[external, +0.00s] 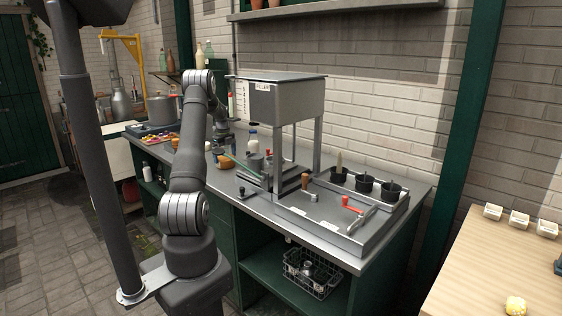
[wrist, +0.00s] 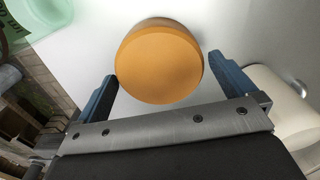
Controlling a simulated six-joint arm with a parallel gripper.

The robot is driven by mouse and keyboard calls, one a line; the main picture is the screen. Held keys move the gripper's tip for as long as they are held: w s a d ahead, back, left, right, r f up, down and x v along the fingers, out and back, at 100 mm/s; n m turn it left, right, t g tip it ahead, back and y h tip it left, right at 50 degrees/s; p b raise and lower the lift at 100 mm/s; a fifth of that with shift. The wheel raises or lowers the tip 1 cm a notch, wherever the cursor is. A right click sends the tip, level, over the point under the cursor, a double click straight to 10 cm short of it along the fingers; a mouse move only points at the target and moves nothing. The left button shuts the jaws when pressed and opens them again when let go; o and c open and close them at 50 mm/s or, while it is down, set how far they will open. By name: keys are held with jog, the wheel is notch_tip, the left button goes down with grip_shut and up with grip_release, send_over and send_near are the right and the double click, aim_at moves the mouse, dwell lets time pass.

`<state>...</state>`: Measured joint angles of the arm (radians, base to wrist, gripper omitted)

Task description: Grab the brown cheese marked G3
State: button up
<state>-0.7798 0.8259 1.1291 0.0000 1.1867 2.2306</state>
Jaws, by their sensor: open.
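A round orange-brown cheese (wrist: 160,64) fills the upper middle of the wrist view, with its flat face toward the camera. No G3 mark can be read on it. My gripper (wrist: 161,70) is open, with one blue finger at the left of the cheese and the other at its right. The fingers reach its near part, and I cannot tell whether either touches it. In the external view a small brown round piece (external: 225,162) sits on the grey counter below my wrist, left of the filler stand; it appears to be this cheese.
A cream rounded object (wrist: 272,104) lies close by my right finger, and a green translucent item (wrist: 33,18) is at upper left. The filler stand (external: 279,100) and a white bottle (external: 253,143) stand right of my wrist. Black cups (external: 364,183) stand farther right on the counter.

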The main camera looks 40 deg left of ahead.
notch_tip(320, 180, down, 3)
jog(key=shift+r, duration=0.1)
jog(key=c, duration=1)
